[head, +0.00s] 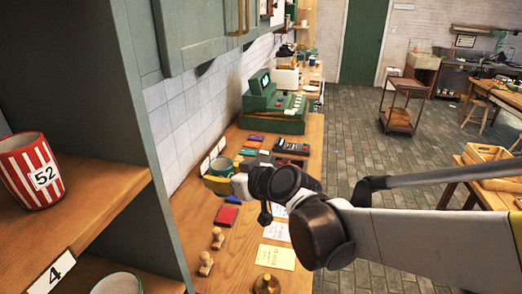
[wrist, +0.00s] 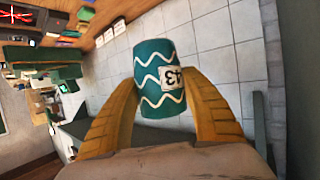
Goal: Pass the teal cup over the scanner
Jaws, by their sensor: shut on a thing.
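The teal cup (wrist: 152,62) has white zigzag bands and a white label reading 43, which appears turned over in the wrist view. My gripper (wrist: 160,92) has its yellow fingers shut on the cup, one on each side. In the head view, the cup (head: 222,165) is held over the wooden counter by my gripper (head: 217,181), partly hidden by the fingers and wrist. A black device with keys (head: 291,147) lies on the counter in front of the register; I cannot tell whether it is the scanner.
A green cash register (head: 275,107) stands beyond the gripper. Nearer on the counter (head: 232,262) are a red pad (head: 227,215), wooden stamps (head: 217,238), paper notes (head: 277,256) and a brass bell (head: 266,284). A shelf with a red striped cup (head: 31,170) stands at left.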

